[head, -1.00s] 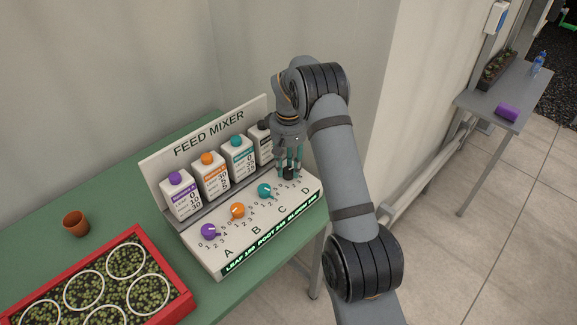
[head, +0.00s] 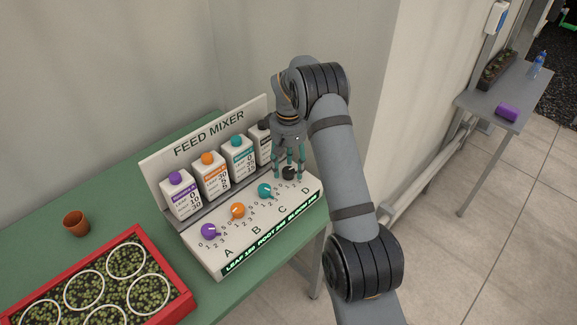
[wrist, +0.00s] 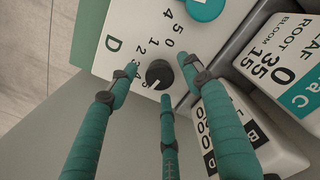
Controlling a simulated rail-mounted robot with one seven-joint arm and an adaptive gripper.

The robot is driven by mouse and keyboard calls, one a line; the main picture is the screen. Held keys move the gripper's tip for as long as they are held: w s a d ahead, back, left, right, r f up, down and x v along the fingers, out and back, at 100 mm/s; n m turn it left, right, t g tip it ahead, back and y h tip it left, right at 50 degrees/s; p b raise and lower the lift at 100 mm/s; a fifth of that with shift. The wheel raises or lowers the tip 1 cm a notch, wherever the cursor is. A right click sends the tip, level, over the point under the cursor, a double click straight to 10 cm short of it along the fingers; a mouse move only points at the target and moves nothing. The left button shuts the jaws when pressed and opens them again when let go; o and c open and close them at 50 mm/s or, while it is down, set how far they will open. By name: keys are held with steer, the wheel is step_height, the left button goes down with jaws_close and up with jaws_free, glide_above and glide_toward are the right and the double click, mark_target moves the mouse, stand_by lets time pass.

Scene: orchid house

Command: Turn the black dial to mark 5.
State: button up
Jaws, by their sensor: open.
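The black dial (head: 289,173) sits at the right end of the feed mixer panel (head: 215,262), by the letter D. In the wrist view the dial (wrist: 159,72) shows a small white pointer mark toward its lower left, near the high end of its scale; I cannot read exactly which number it meets. My gripper (head: 289,172) is open above the dial. In the wrist view its three teal fingers (wrist: 161,80) are spread around the dial, with visible gaps, holding nothing. The number 5 of the dial's scale is not clear.
Purple (head: 209,231), orange (head: 237,211) and teal (head: 265,190) dials sit to the left on the panel. Labelled bottles (head: 211,177) stand behind. A red tray (head: 180,300) and a terracotta pot (head: 76,223) are on the green table (head: 120,215).

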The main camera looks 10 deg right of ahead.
mark_target(288, 170)
step_height(288, 170, up, 12)
stand_by(0.6)
stand_by(0.4)
step_height(288, 170, down, 12)
steer(key=shift+f, duration=0.1)
stand_by(0.4)
steer(key=shift+r, duration=0.2)
